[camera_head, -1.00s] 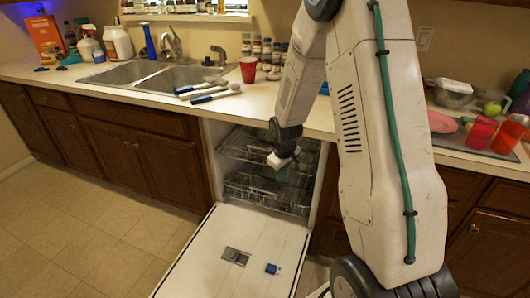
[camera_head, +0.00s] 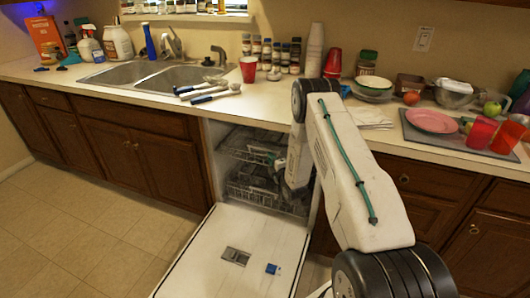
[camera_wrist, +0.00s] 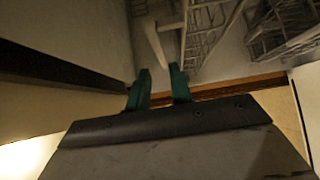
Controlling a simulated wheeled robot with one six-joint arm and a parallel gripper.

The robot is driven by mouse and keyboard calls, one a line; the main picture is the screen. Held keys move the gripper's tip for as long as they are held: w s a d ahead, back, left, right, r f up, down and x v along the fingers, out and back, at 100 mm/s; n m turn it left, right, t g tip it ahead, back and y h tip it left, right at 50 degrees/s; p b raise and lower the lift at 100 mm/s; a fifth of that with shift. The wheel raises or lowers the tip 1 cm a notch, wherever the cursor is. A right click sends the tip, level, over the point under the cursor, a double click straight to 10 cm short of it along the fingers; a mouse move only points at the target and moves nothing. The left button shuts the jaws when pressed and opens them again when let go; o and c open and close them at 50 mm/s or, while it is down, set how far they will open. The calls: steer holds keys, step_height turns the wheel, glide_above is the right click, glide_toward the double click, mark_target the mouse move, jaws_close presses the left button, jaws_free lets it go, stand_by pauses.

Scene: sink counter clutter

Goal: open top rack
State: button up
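The dishwasher stands open, its door (camera_head: 225,262) lowered flat toward the floor. The top rack (camera_head: 245,147) is inside the cavity, above the lower rack (camera_head: 255,192). My gripper (camera_head: 279,163) is at the right side of the opening, near the top rack's right front; my arm hides part of both racks. In the wrist view two green fingertips (camera_wrist: 158,85) stand apart with a gap between them. Wire rack parts (camera_wrist: 208,25) show just beyond the fingertips. A pale bar (camera_wrist: 155,42) lies in line with the gap; whether it is between the fingers I cannot tell.
The counter (camera_head: 290,100) overhangs the opening. A sink (camera_head: 160,75), a red cup (camera_head: 248,69) and brushes (camera_head: 205,92) are on it to the left. A pink plate (camera_head: 431,121) and red cups (camera_head: 481,132) are at the right. Floor (camera_head: 90,235) at left is clear.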

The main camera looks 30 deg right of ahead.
mark_target(264, 150)
steer(key=w, duration=0.7)
steer(key=shift+d, duration=0.4)
jaws_close()
